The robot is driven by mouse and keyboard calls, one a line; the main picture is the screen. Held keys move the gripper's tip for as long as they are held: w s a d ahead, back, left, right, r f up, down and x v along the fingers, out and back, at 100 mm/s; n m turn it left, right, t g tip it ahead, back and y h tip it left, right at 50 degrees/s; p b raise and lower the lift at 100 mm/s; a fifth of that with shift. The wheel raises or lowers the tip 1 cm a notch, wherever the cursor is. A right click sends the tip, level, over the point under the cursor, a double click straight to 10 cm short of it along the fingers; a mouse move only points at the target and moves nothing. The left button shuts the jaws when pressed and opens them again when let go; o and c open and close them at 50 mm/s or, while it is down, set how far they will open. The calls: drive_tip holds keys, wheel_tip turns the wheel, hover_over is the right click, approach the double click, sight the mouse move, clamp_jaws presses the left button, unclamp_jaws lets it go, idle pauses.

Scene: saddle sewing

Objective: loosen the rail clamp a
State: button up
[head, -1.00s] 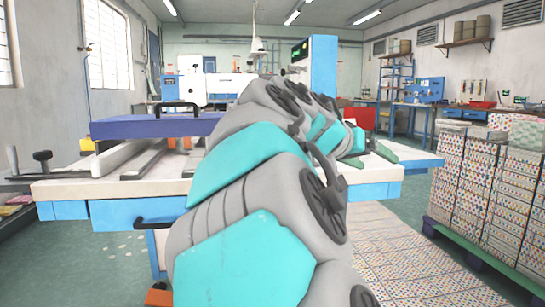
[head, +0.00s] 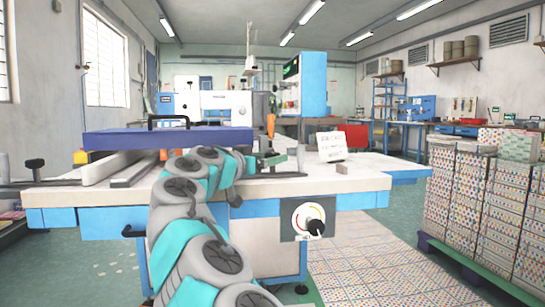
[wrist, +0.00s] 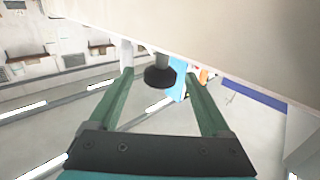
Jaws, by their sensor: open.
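A round black knob on a short grey stem, which looks like the rail clamp's knob (wrist: 160,77), shows in the wrist view. It lies between the tips of my gripper (wrist: 158,73), with clear space to each green finger. My gripper is open and holds nothing. In the wrist view the room appears upside down, with the pale tabletop (wrist: 200,30) filling the top right. In the head view a green finger (head: 272,160) shows over the table beyond my arm. The knob is hard to make out there. No label shows which clamp this is.
A blue-purple plate (head: 165,139) with a black handle lies over rails at the table's left. A black knob (head: 34,163) stands at the far left. A white sign (head: 331,147) and a small grey block (head: 343,169) are to the right. A dial (head: 308,219) sits on the table front.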

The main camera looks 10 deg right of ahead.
drive_tip(key=shift+x, duration=1.2)
clamp_jaws()
